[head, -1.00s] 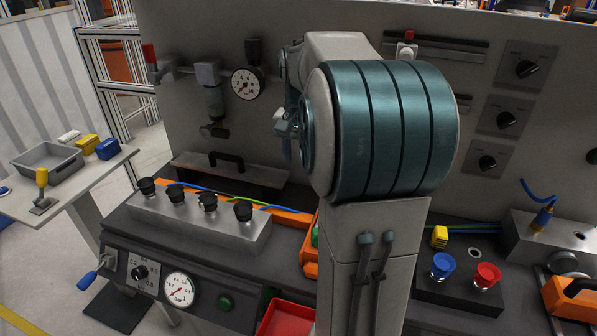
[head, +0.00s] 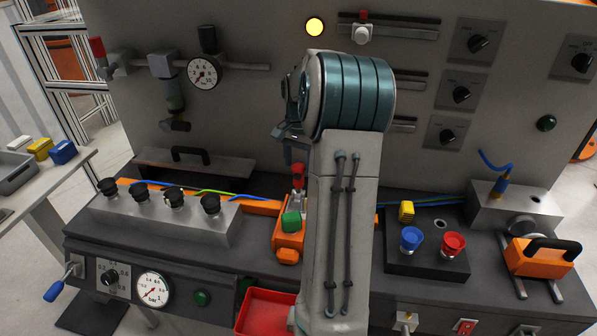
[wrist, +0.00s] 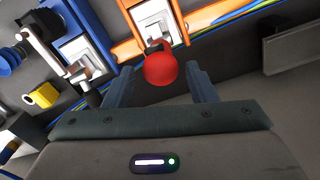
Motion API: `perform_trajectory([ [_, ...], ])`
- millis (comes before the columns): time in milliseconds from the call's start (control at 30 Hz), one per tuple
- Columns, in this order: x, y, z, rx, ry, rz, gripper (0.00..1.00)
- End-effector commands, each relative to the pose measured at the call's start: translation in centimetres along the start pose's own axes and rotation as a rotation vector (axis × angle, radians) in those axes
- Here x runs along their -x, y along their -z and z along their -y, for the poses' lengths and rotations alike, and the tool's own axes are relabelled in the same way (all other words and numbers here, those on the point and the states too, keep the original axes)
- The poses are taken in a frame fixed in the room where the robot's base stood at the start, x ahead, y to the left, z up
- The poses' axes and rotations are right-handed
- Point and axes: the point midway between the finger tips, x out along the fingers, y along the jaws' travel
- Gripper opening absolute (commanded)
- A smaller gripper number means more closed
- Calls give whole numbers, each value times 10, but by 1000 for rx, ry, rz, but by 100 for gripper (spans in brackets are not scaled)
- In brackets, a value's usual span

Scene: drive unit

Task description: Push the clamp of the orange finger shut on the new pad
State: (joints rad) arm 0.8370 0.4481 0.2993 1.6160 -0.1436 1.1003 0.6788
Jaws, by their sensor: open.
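The orange finger (head: 288,238) lies on the bench just left of my arm in the head view, with a green block on it. A clamp with a red knob (head: 298,170) stands upright at its far end. In the wrist view the orange finger (wrist: 124,51) carries a silver clamp plate, and the red ball knob (wrist: 161,70) appears in the gap between the jaws of my gripper (wrist: 162,82). The jaws are open; contact with the knob cannot be told. The new pad cannot be clearly made out.
A blue finger (wrist: 84,20) with its own clamp lies beside the orange one in the wrist view. A row of black knobs (head: 174,197) on a metal block stands left. Blue and red buttons (head: 411,238) stand right. A red tray (head: 266,312) is in front.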

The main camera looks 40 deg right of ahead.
Motion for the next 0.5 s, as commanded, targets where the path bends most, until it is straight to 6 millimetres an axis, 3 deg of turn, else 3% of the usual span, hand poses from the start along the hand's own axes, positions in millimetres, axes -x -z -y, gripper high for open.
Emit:
perform_trajectory([
  [200,-31,0,0,-1,0,1,51],
  [500,-41,0,0,0,0,-1,51],
])
